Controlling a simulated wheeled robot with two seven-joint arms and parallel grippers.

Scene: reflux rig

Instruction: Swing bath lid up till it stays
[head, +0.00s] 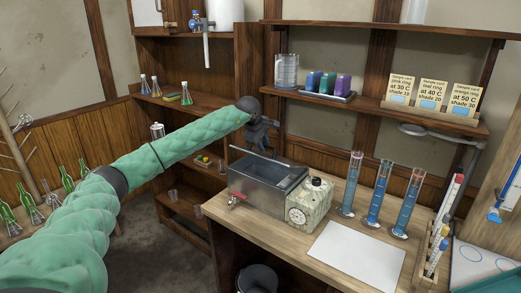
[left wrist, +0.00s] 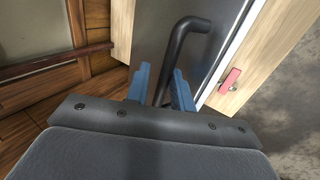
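The grey metal bath (head: 258,197) stands on the wooden bench in the head view, its top open with a blue-grey inside. Its lid seems raised at the back, seen almost edge-on as a thin pale line (head: 250,152). In the left wrist view the lid shows as a dark shiny panel (left wrist: 135,35) with a black bent handle (left wrist: 178,42). My left gripper (head: 264,145) is above the back of the bath. Its blue fingers (left wrist: 161,88) stand apart on either side of the handle; firm contact is not visible. My right gripper is not in view.
A dial unit (head: 300,214) stands beside the bath, with blue-filled cylinders (head: 378,195) to its right. A red tap (head: 237,197) sticks out at the bath's left. A shelf (head: 375,107) with cards hangs behind. A white sheet (head: 356,255) lies on the bench front.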

